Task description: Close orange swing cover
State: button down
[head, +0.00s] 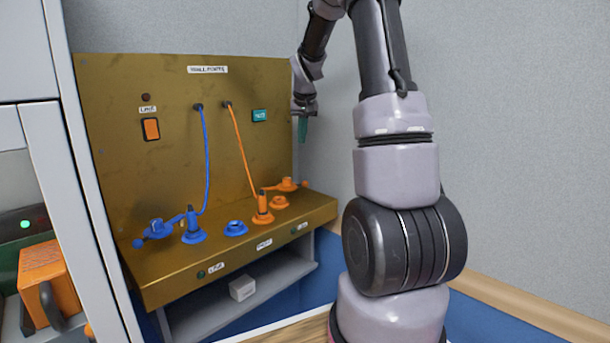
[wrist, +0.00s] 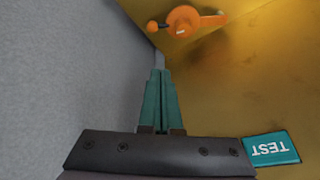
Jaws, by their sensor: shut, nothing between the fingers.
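The orange swing cover (head: 288,184) is swung out to the back right of the open orange port ring (head: 279,202) on the gold panel's ledge, apart from the ring. In the wrist view the orange swing cover (wrist: 184,21) shows at the top, with a round knob at one end. My gripper (head: 302,138) is shut and empty, its teal fingers pointing down. It hangs in front of the panel's right edge, above the cover and not touching it. In the wrist view the teal fingers (wrist: 159,74) are together, below the cover in the picture.
An orange plug (head: 263,210) with a cable stands left of the orange ring. A blue plug (head: 193,228), blue ring (head: 236,228) and blue swing cover (head: 157,229) are farther left. A teal TEST label (head: 260,115) is on the panel. A grey wall (head: 500,130) bounds the right.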

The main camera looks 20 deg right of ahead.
aim_at(307, 183)
jog(key=d+x, duration=0.1)
jog(key=x, duration=0.4)
jog(key=w+d+x, duration=0.1)
jog(key=x, duration=0.5)
jog(key=w+d+r+x, duration=0.1)
jog(key=x, duration=0.5)
jog(key=shift+f, duration=0.15)
jog(key=s, duration=0.1)
jog(key=s+a, duration=0.1)
jog(key=shift+s, duration=0.35)
jog(key=shift+s+a+f, duration=0.15)
jog(key=shift+s, duration=0.4)
jog(key=shift+s, duration=0.1)
